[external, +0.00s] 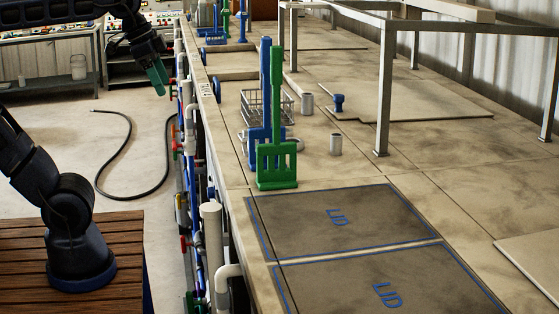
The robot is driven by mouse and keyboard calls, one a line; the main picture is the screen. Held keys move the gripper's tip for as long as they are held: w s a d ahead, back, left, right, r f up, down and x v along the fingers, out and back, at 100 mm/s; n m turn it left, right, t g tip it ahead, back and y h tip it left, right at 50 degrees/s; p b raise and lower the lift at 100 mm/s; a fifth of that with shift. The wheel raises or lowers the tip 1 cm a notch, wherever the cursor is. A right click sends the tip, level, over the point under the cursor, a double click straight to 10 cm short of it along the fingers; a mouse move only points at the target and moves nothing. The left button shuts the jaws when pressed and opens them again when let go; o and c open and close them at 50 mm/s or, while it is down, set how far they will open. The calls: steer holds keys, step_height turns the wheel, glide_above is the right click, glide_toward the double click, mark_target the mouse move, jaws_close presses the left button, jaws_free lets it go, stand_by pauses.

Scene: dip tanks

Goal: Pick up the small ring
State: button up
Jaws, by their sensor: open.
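I cannot make out a thing that is clearly the small ring. Two short grey cylinders stand upright on the counter: a nearer, smaller one (336,147) and a farther one (306,105). I cannot tell whether either is a ring. A pale rounded thing (294,145) shows partly behind the green paddle and is too hidden to name. My gripper (158,90), with green fingers, is open at the upper left, over the floor side of the counter. It points down, apart from everything on the counter, and nothing shows in it.
A green slotted paddle (276,165) and a blue one (265,90) stand upright on the counter beside a wire basket (281,106). A blue-knobbed piece (338,103) lies farther right. A metal frame leg (383,95) rises there. Flat lids (345,225) cover the near counter. Pipes line its left edge.

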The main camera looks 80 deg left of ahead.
steer(key=w+a+r+m+g, duration=0.1)
steer(key=w+a+r+m, duration=0.2)
steer(key=w, duration=0.4)
steer(key=w+a+r+m, duration=0.1)
steer(key=w+a+m, duration=0.2)
steer(key=w+a, duration=0.3)
steer(key=w+a+r+m+g, duration=0.1)
steer(key=w+a+r+m, duration=0.15)
steer(key=w, duration=0.55)
steer(key=w+a+f+m+g, duration=0.1)
steer(key=w+a+f+m, duration=0.2)
steer(key=w+a+m, duration=0.55)
steer(key=w+a+f+m+g, duration=0.1)
steer(key=w+a+f, duration=0.25)
steer(key=a, duration=0.35)
steer(key=w+a+f+m, duration=0.15)
steer(key=w+a, duration=0.25)
steer(key=a, duration=0.4)
steer(key=shift+n, duration=0.25)
steer(key=f, duration=1.9)
steer(key=shift+w, duration=0.25)
steer(key=shift+a+f, duration=0.15)
steer(key=shift+f, duration=1.2)
steer(key=shift+a+f, duration=0.1)
steer(key=shift+f, duration=1.25)
steer(key=c, duration=1.1)
steer(key=shift+o, duration=0.2)
steer(key=shift+r, duration=0.1)
